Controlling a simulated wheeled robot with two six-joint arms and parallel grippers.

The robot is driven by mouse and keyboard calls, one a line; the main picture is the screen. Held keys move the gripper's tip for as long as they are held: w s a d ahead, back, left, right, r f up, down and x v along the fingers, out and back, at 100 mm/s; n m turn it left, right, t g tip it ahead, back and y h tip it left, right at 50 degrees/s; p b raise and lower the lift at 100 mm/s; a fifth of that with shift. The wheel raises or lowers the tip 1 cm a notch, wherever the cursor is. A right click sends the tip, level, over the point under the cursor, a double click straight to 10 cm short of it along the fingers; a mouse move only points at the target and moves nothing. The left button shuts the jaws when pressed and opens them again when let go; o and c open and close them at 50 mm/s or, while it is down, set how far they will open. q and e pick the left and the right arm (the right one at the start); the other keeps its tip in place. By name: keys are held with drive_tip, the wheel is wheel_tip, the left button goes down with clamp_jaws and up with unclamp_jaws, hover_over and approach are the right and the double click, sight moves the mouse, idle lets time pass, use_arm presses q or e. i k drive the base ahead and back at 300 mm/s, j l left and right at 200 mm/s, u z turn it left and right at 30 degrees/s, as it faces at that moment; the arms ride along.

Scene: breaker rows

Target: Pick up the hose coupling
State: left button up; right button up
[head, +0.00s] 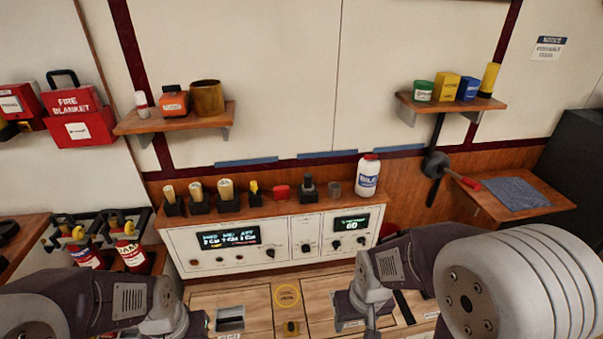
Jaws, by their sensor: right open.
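A brass-brown, hollow cylinder (207,98) stands upright at the right end of the upper left shelf; it looks most like the hose coupling, but I cannot be certain. Nothing touches it except the shelf. My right gripper (371,328) is at the bottom, right of centre, pointing down over the wooden counter. It is open and far from the cylinder; its fingertips are partly cut off by the frame. My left gripper (199,325) is at the bottom left, mostly hidden behind my arm, so its jaws do not show clearly.
An orange box (174,101) and a small white-and-red bottle (142,103) share the left shelf (130,125). Below, a control console (275,240) carries several black holders, a red item (281,191) and a white bottle (367,178). A right shelf (450,104) holds several containers.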

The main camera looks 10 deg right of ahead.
sight(308, 187)
drive_tip(key=l+z, duration=0.2)
drive_tip(key=l, duration=0.15)
drive_tip(key=i+l+z, duration=0.25)
drive_tip(key=l, duration=0.15)
drive_tip(key=l+z, duration=0.25)
drive_tip(key=i+l+z, duration=0.3)
drive_tip(key=l, duration=0.15)
drive_tip(key=k, duration=0.05)
